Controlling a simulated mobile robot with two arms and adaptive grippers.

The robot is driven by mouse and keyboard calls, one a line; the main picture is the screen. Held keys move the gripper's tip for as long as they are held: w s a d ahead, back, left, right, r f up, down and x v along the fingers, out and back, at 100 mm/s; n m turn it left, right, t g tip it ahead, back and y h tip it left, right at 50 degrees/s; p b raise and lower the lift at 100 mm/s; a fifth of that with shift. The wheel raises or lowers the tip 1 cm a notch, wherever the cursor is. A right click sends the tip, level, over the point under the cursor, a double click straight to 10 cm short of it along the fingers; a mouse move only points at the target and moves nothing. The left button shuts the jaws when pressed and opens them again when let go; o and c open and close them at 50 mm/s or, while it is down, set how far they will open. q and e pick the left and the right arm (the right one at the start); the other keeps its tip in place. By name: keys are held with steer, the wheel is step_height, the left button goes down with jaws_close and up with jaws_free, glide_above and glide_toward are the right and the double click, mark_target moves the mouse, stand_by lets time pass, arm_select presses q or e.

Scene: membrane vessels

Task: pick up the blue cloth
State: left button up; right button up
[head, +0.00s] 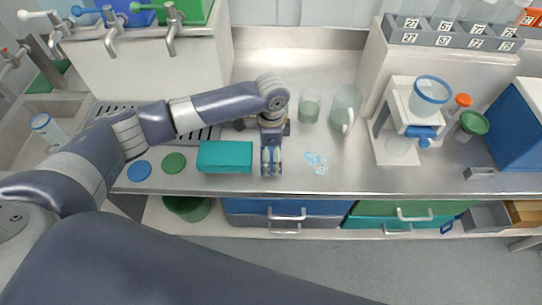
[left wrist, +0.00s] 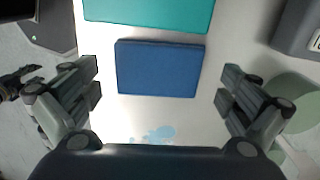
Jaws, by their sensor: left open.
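The blue cloth (left wrist: 158,68) is a flat folded rectangle on the pale worktop, seen in the left wrist view. It lies between and beyond my two open left fingers, touching neither in that picture. My left gripper (head: 271,168) points down over the worktop in the head view, just right of a teal block (head: 225,157). It hides most or all of the cloth there. In the left wrist view my left gripper (left wrist: 158,88) is wide open and holds nothing. My right gripper is not in view.
The teal block also shows in the left wrist view (left wrist: 150,12). A pale blue spill (head: 316,162) lies right of the gripper. A beaker (head: 310,108) and a jug (head: 346,105) stand behind it. Blue (head: 139,171) and green (head: 174,163) discs lie at left.

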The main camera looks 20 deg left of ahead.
arm_select(q)
steer(key=shift+f, duration=0.4)
steer(key=c, duration=0.9)
steer(key=shift+r, duration=0.1)
steer(key=shift+w+r+b, duration=0.1)
steer(key=shift+r+b, duration=0.3)
steer(key=shift+r, duration=0.3)
steer(key=shift+s+d+r+b, duration=0.15)
steer(key=shift+d+r+b, duration=0.1)
steer(key=shift+r, duration=0.2)
steer(key=shift+s+d+r+b, duration=0.15)
steer(key=shift+r+b, duration=0.1)
steer(key=shift+r, duration=0.2)
steer(key=s+d+b, duration=0.1)
steer(key=s+d, duration=0.1)
steer(key=d, duration=0.2)
steer(key=s+d+r+b, duration=0.1)
steer(key=s+d, duration=0.2)
steer(key=d, duration=0.1)
steer(key=s+d+b, duration=0.1)
steer(key=s+d, duration=0.2)
steer(key=d, duration=0.1)
steer(key=shift+s+d+r, duration=0.1)
steer(key=shift+d+r, duration=0.25)
steer(key=shift+o, duration=0.2)
